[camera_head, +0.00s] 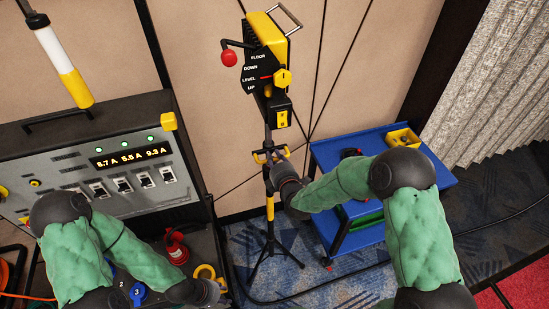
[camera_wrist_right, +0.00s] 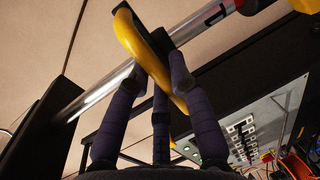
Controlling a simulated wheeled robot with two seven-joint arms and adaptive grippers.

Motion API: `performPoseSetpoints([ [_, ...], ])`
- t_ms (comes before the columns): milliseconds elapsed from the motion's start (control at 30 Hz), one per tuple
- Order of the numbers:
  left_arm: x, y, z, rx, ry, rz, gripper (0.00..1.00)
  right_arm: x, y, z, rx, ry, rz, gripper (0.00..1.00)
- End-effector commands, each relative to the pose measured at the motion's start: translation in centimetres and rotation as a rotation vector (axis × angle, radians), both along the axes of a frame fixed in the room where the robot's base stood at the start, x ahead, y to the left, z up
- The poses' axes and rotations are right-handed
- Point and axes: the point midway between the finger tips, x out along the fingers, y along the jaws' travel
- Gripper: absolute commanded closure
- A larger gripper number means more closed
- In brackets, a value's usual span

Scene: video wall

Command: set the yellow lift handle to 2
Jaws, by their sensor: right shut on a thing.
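The yellow lift handle (camera_head: 262,158) is a loop on the upright pole of a tripod stand, below a black and yellow control box (camera_head: 262,65). In the right wrist view the handle (camera_wrist_right: 138,42) is a thick yellow loop beside the shiny pole (camera_wrist_right: 103,95). My right gripper (camera_head: 274,164) is shut on the handle; its dark fingers (camera_wrist_right: 155,82) close around the loop in the wrist view. A small yellow box (camera_head: 283,118) with dark markings sits under the control box. My left gripper (camera_head: 212,290) is low, beside the grey console; its fingers are too unclear to read.
The control box has a red ball lever (camera_head: 229,58) and labels from FLOOR to UP. A grey console (camera_head: 110,180) with switches stands left. A blue cart (camera_head: 325,157) with a yellow tray (camera_head: 403,137) stands right. Cables cross the carpet.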

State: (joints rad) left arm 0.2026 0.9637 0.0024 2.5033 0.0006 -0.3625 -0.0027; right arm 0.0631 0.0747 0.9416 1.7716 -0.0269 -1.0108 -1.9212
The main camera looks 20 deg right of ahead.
Motion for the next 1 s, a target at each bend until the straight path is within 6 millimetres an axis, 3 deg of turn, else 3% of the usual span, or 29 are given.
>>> performPoseSetpoints([
  [233, 0.0, 0.0, 0.6, 0.0, 0.0, 0.0, 0.6, 0.0, 0.0, 1.5, 0.0, 0.0, 0.001, 1.0],
  [700, 0.0, 0.0, 4.9, 0.0, 0.0, 0.0, 0.6, 0.1, 0.0, 12.3, -0.001, -0.008, -0.001, 1.0],
  [1000, 0.0, 0.0, 6.1, 0.0, 0.0, 0.0, 0.6, 0.0, 0.0, 15.0, 0.0, -0.002, -0.001, 1.0],
])
